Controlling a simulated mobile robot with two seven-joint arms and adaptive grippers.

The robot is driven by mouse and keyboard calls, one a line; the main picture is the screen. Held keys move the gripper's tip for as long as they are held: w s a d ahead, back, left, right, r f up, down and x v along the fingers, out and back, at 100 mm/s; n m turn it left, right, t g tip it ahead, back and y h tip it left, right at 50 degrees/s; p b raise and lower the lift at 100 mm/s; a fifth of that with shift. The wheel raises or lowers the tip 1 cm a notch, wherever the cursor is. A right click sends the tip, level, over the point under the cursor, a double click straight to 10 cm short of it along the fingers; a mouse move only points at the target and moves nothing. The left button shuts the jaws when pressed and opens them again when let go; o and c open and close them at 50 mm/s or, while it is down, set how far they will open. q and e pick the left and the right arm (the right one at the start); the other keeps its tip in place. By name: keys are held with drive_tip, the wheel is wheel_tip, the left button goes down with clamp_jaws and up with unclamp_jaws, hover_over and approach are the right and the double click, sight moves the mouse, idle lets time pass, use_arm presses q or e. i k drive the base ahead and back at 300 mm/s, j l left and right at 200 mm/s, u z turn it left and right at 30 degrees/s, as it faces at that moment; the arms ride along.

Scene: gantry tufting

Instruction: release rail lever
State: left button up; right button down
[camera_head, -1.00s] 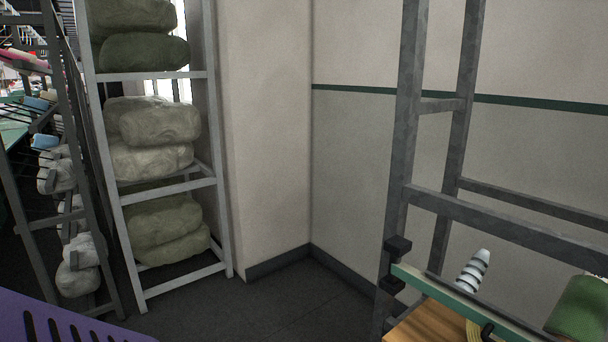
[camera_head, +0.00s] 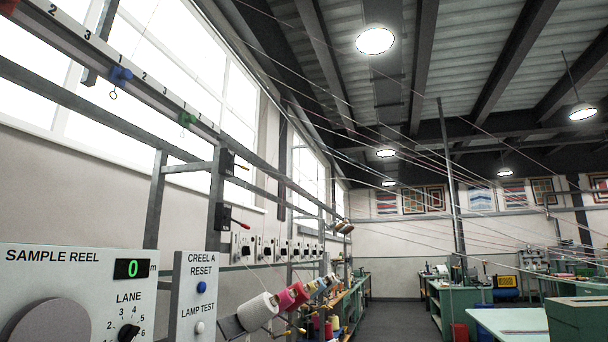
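A long numbered rail (camera_head: 140,84) runs from the upper left down towards the middle of the view. A blue clip (camera_head: 120,74) with a ring hangs on it, and a green clip (camera_head: 186,119) is further along. Below the rail, a red-tipped lever (camera_head: 240,224) sticks out to the right from a black block (camera_head: 222,216) on a grey post. A second black block (camera_head: 227,163) above it carries a smaller lever, too small to make out well. I cannot tell which one is the rail lever. Neither of my grippers is in view.
A sample reel panel (camera_head: 70,272) reading 0 and a creel reset panel (camera_head: 198,270) stand at the near left. Yarn cones (camera_head: 258,311) on angled pegs line the creel. Threads cross overhead. A dark floor aisle (camera_head: 390,313) is open, with green benches (camera_head: 456,303) at right.

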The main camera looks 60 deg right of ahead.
sight(244, 168)
drive_tip(key=z, duration=1.4)
